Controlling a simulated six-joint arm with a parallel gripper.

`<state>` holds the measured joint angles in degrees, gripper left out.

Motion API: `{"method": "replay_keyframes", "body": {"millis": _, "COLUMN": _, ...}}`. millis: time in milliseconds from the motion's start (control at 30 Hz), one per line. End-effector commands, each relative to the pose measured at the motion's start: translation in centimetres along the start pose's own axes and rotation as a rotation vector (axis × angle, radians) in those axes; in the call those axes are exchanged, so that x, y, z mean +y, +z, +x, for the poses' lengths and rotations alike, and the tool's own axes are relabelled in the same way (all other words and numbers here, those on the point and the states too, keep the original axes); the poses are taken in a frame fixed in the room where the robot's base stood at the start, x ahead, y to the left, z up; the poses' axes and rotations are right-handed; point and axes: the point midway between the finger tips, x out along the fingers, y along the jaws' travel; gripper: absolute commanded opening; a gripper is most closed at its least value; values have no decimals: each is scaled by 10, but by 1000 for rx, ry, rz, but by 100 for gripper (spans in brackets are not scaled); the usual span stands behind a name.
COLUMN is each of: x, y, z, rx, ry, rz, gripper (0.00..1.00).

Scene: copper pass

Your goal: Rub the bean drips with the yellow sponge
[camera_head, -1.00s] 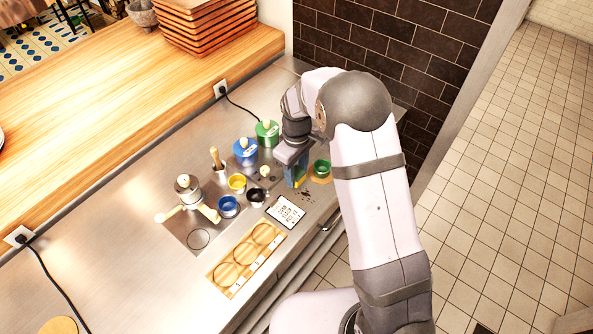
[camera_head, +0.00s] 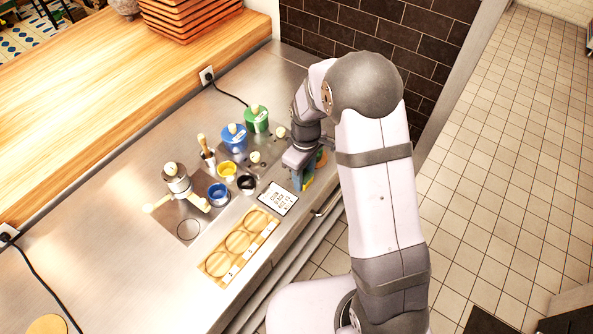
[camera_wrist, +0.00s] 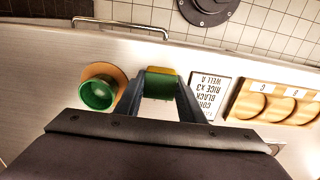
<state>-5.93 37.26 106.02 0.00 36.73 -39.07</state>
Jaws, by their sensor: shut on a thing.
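My gripper (camera_head: 302,176) is shut on the yellow sponge (camera_head: 308,183), low at the counter's front edge. In the wrist view the sponge (camera_wrist: 160,72) is yellow with a green face, held between the two fingertips of my gripper (camera_wrist: 160,88). I cannot tell whether it touches the steel. The dark bean drips are not visible now; the gripper and sponge cover the place where they showed earlier.
A green cup (camera_wrist: 97,94) on an orange coaster stands beside the sponge. A printed card (camera_head: 277,198) and a wooden tray (camera_head: 217,283) with three round wells lie on the other side. Blue (camera_head: 218,194), yellow (camera_head: 227,171) and black (camera_head: 246,184) cups stand behind.

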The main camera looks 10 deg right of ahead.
Motion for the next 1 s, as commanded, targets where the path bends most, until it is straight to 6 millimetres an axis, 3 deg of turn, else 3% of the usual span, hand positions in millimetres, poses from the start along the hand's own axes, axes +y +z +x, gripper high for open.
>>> {"method": "replay_keyframes", "body": {"millis": 233, "x": 0, "y": 20, "z": 4, "rx": 0, "ry": 0, "rz": 0, "gripper": 11}}
{"method": "replay_keyframes", "body": {"millis": 1000, "x": 0, "y": -52, "z": 1, "rx": 0, "ry": 0, "rz": -2, "gripper": 11}}
